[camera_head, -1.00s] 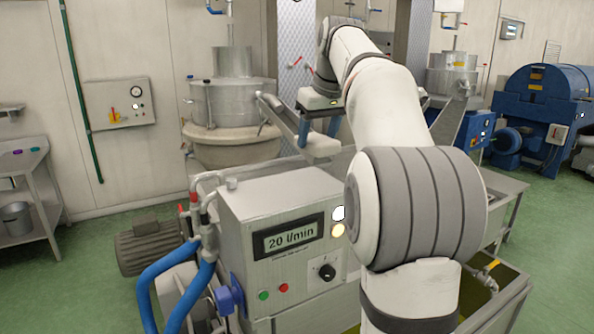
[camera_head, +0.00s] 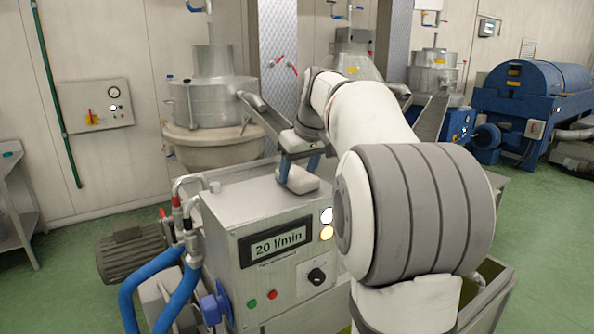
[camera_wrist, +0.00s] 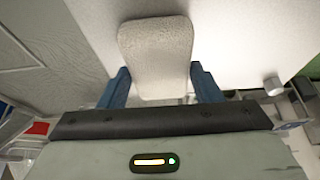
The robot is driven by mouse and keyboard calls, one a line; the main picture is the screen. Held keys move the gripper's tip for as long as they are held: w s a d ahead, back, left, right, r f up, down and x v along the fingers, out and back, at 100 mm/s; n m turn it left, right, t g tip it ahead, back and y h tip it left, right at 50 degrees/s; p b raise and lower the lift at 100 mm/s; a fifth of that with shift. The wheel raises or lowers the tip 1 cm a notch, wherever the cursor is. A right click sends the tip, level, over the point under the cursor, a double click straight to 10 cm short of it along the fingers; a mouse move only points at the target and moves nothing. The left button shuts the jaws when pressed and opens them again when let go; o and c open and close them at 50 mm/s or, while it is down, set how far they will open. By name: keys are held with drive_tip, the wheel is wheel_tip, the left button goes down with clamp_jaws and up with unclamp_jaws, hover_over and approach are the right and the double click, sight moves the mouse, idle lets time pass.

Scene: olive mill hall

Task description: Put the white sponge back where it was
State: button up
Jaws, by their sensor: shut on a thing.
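The white sponge (camera_head: 298,181) is a pale rounded block. My gripper (camera_head: 299,165) is shut on it, with one blue finger on each side. In the wrist view the sponge (camera_wrist: 157,55) sits between the blue fingers of the gripper (camera_wrist: 159,86), and its broad textured face shows. In the head view it is at the top of the grey control box (camera_head: 250,215), near its back edge. I cannot tell whether it touches the box top or hangs just above it.
The box front has a display (camera_head: 278,243) and a black knob (camera_head: 317,276). Blue hoses (camera_head: 150,290) and a motor (camera_head: 135,252) stand at its left. A metal mill vessel (camera_head: 212,105) is behind. Green floor (camera_head: 75,290) is clear at the left.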

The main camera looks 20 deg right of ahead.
drive_tip(key=o, duration=0.9)
drive_tip(key=a+v, duration=0.1)
drive_tip(key=v, duration=1.1)
drive_tip(key=s+a+f, duration=0.4)
drive_tip(key=s+f, duration=0.4)
drive_tip(key=f, duration=0.1)
drive_tip(key=s+a+f+m, duration=0.1)
drive_tip(key=s+a+f, duration=0.3)
drive_tip(key=s+f, duration=0.4)
drive_tip(key=s+a+f+m, duration=0.1)
drive_tip(key=s+a+f, duration=0.3)
drive_tip(key=s+f, duration=0.4)
wheel_tip(320, 180, down, 4)
drive_tip(key=shift+g+h, duration=0.4)
drive_tip(key=shift+w, duration=0.1)
drive_tip(key=shift+f+b, duration=0.4)
